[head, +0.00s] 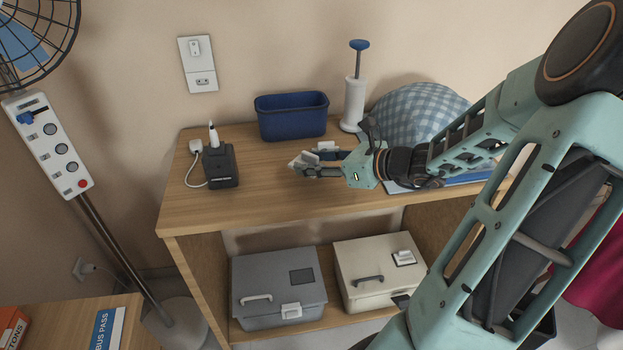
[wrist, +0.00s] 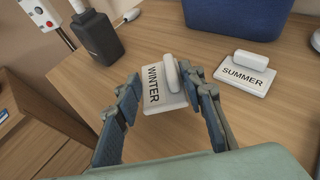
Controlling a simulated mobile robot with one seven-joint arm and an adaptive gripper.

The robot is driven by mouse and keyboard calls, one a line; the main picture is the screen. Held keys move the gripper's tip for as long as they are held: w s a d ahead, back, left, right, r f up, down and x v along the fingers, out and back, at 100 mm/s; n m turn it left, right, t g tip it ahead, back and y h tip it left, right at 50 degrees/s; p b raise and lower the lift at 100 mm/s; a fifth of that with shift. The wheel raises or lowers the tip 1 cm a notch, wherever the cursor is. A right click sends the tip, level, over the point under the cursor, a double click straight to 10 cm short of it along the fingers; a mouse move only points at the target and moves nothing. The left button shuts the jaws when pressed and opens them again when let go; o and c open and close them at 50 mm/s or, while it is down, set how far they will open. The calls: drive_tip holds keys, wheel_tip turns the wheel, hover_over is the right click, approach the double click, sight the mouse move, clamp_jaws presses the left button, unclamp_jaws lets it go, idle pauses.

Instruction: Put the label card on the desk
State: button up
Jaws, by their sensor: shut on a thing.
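A white label card reading WINTER (wrist: 151,97), with a raised grip bar, is between the fingertips of my gripper (wrist: 164,82) in the wrist view. My gripper (head: 304,168) is shut on it over the left-middle part of the wooden desk (head: 256,200). The card is at or just above the desk top; I cannot tell if it touches. A second white card reading SUMMER (wrist: 241,77) lies on the desk to the right of the held card. It shows small behind my gripper in the head view (head: 326,146).
A blue bin (head: 291,117) stands at the back of the desk. A black charger base (head: 220,167) with a cable is at left. A white pump stand (head: 353,104) and a checked cloth bundle (head: 420,112) are behind my arm. Grey and cream boxes fill the shelf below. The front-left desk top is bare.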

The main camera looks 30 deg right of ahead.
sight(311, 182)
drive_tip(key=shift+w+f, duration=0.3)
drive_tip(key=shift+f, duration=0.1)
drive_tip(key=shift+w+f+b, duration=0.1)
drive_tip(key=shift+f+b, duration=0.55)
drive_tip(key=shift+f, duration=0.9)
drive_tip(key=shift+f, duration=0.2)
drive_tip(key=o, duration=0.8)
drive_tip(key=shift+o, duration=0.2)
drive_tip(key=shift+r, duration=0.1)
